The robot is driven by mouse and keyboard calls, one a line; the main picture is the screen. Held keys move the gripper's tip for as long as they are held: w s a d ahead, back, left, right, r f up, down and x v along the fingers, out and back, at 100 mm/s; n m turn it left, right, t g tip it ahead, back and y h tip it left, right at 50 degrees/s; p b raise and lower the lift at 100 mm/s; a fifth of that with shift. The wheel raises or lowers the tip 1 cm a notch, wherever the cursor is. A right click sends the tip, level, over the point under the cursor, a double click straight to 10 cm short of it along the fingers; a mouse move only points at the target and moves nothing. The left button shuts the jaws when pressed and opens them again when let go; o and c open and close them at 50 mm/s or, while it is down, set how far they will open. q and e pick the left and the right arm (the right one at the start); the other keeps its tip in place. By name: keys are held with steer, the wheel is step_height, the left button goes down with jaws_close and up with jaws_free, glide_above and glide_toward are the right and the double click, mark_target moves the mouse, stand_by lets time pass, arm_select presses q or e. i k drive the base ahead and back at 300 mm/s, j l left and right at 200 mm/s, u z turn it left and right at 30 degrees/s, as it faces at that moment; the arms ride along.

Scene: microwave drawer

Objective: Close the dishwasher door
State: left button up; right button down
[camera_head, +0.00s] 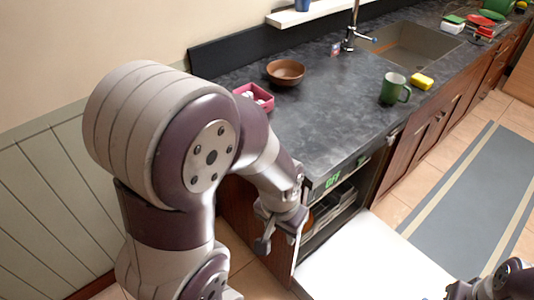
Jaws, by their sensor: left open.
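The dishwasher door (365,262) is a white panel that lies folded down and open below the counter, cut off by the bottom edge of the picture. The open dishwasher (333,212) shows racks with dishes inside, and a green "OFF" display on its top front edge. My left gripper (278,241) is open and points down at the left side of the dishwasher opening, near the door's back left corner. I cannot tell whether it touches anything. Part of my right arm's end (497,282) shows at the bottom right corner, by the door's right side; its fingers are not clear.
The dark counter (330,115) holds a brown bowl (286,72), a pink box (255,97), a green mug (394,88) and a yellow sponge (422,81). A sink (415,45) lies behind. A grey striped rug (470,195) covers open floor on the right.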

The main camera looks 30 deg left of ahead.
mark_target(366, 259)
steer(key=k+l+u, duration=0.1)
steer(key=u, duration=0.35)
steer(key=k+l+u, duration=0.15)
steer(key=l+u, duration=0.15)
steer(key=u, duration=0.2)
steer(key=k+l+u, duration=0.15)
steer(key=u, duration=0.3)
steer(key=k+l, duration=0.5)
steer(key=l, duration=0.15)
